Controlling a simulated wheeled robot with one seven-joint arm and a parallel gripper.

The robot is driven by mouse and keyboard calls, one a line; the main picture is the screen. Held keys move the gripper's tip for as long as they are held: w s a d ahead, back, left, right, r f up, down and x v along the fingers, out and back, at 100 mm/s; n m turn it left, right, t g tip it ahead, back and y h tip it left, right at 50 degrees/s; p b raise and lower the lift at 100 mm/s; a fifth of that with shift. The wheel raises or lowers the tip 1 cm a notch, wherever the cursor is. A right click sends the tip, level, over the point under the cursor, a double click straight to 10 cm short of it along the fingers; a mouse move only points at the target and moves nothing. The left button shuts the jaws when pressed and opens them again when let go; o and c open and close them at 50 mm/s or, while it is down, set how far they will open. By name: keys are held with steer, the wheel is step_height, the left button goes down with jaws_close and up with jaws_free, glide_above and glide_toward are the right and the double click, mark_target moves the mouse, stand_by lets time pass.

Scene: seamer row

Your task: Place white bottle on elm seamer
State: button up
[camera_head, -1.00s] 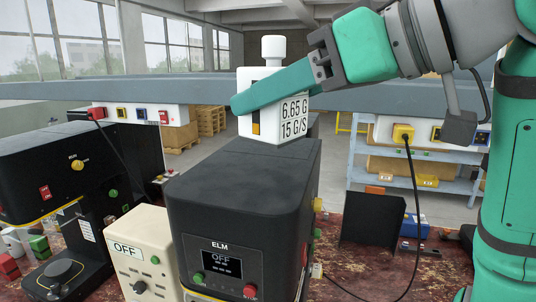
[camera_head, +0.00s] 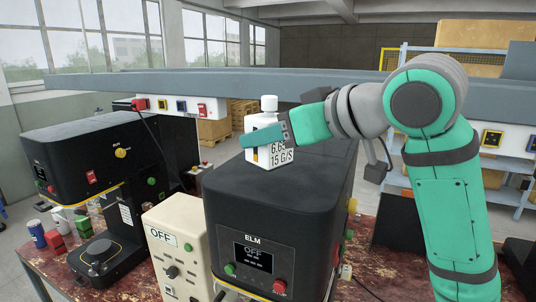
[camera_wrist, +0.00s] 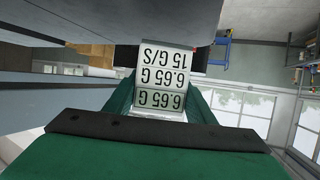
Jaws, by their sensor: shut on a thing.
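The white bottle (camera_head: 278,158) is square-sided with a narrow cap and black print reading 15 G/S. My gripper (camera_head: 266,138) is shut on it, with the fingers around its sides, and holds it upright. In the head view it overlaps the top of the black elm seamer (camera_head: 275,196); I cannot tell whether it touches. The seamer's front panel reads ELM and its display reads OFF. In the wrist view the bottle (camera_wrist: 163,78) sits between my gripper's green fingers (camera_wrist: 162,106), its print upside down.
A similar black machine (camera_head: 85,152) stands at the left. A cream control box (camera_head: 176,240) reading OFF stands between the two. Small cans, one blue (camera_head: 37,233), are at the far left. A long grey beam (camera_head: 170,86) runs behind. Shelving (camera_head: 515,170) is at the right.

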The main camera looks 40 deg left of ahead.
steer(key=shift+w+a+f, duration=0.1)
steer(key=shift+a+f, duration=0.1)
steer(key=shift+f, duration=0.05)
steer(key=shift+w+a+f, duration=0.1)
steer(key=shift+a+f, duration=0.05)
steer(key=shift+f, duration=1.55)
steer(key=o, duration=1.3)
steer(key=shift+f, duration=0.15)
steer(key=shift+c, duration=0.2)
steer(key=shift+d+r, duration=0.2)
steer(key=shift+r, duration=0.05)
steer(key=v, duration=1)
steer(key=shift+d, duration=0.15)
steer(key=shift+d+r, duration=0.3)
steer(key=shift+d, duration=0.3)
